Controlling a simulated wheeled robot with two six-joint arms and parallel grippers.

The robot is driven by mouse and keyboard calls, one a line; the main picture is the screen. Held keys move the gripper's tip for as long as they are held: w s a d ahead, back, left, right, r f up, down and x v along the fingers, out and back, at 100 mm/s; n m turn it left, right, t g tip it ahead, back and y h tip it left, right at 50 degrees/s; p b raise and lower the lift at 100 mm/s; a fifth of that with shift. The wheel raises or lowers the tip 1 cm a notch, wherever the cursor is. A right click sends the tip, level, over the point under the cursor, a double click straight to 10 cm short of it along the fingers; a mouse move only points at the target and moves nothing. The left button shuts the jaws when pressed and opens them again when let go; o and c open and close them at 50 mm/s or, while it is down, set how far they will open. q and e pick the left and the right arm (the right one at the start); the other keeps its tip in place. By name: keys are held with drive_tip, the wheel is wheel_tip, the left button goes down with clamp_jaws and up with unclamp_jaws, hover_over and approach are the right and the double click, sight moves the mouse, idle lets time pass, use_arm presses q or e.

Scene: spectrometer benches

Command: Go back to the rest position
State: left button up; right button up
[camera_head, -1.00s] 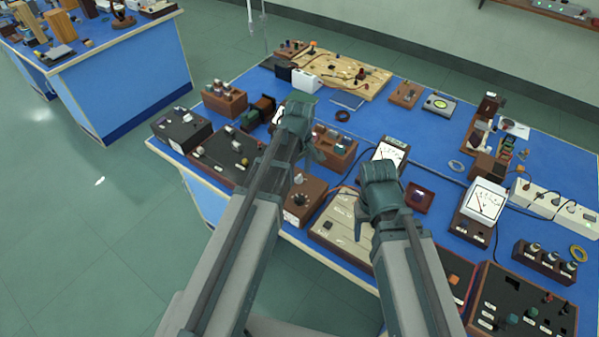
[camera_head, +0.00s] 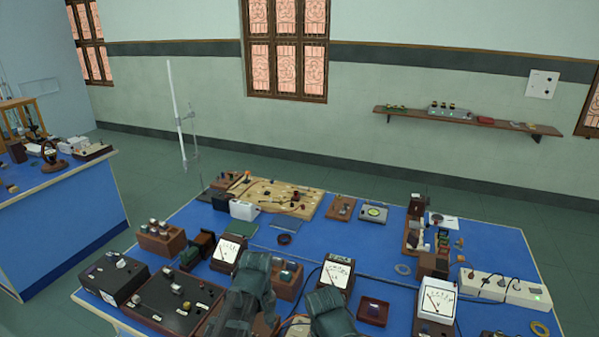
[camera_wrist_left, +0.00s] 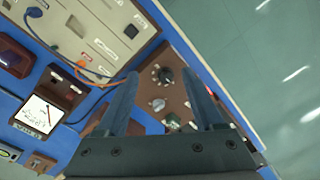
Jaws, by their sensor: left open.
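My left gripper (camera_wrist_left: 165,100) shows in the left wrist view with its two fingers apart and nothing between them. Below it lies a brown wooden box with knobs (camera_wrist_left: 160,82), near the bench edge. In the head view my left gripper (camera_head: 250,275) is over the front of the blue bench, and its fingertips are hidden. My right gripper (camera_head: 328,308) is to its right, over the front middle of the bench. Its fingers are hidden too, so its opening does not show.
The blue bench (camera_head: 350,232) carries meters, a wooden circuit board (camera_head: 275,195), a white power strip (camera_head: 500,287) and a black box (camera_head: 115,278). Cables run across it. A second blue bench (camera_head: 70,210) stands at left. Green floor lies between them.

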use_arm(q)
drive_tip(key=s+d+f+m+b, duration=0.3)
drive_tip(key=s+d+m, duration=0.3)
drive_tip(key=s+m, duration=0.4)
drive_tip(key=shift+s+f+y, duration=0.15)
drive_tip(key=shift+f+y, duration=0.25)
drive_tip(key=shift+f, duration=0.2)
use_arm(e)
wheel_tip(320, 180, down, 4)
drive_tip(key=shift+f, duration=0.15)
idle(0.6)
